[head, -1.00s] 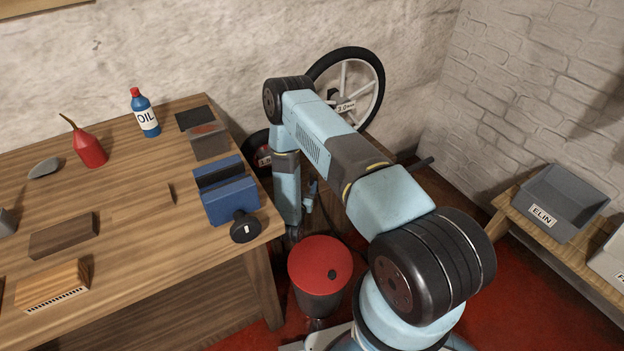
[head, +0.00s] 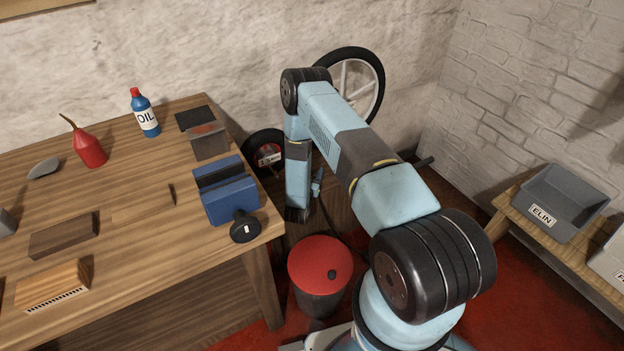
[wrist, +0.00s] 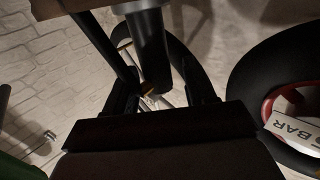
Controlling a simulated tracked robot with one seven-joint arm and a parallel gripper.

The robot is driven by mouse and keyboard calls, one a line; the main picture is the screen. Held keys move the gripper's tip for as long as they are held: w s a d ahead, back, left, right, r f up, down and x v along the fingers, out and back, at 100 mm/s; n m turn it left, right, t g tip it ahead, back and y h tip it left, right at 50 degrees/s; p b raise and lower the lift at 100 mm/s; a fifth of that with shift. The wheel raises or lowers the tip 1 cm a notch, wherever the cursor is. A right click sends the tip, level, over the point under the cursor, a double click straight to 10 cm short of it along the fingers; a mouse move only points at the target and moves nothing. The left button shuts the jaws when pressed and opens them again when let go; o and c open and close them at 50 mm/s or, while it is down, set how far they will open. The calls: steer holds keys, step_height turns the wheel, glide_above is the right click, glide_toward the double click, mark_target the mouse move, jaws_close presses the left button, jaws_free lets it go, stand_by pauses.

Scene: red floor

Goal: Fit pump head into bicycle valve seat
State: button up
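In the head view my arm reaches down between the workbench and the wheels, and my gripper (head: 298,218) is low behind the red-lidded bin, its fingers hardly visible. The wrist view shows my gripper (wrist: 160,98) with dark fingers on either side of a dark cylinder (wrist: 150,50), possibly the pump head; I cannot tell whether they touch it. A small red-rimmed wheel (head: 278,138) stands left of my arm; its tyre (wrist: 250,85) fills the right of the wrist view. A large pale-spoked wheel (head: 376,75) leans on the wall. No valve seat is clearly visible.
The workbench (head: 140,220) is at the left, with a blue vise (head: 230,200) at its near right corner. The red-lidded bin (head: 320,262) stands close to my arm. A grey crate (head: 565,195) is on a bench at the right.

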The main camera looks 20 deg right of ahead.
steer(key=c, duration=1)
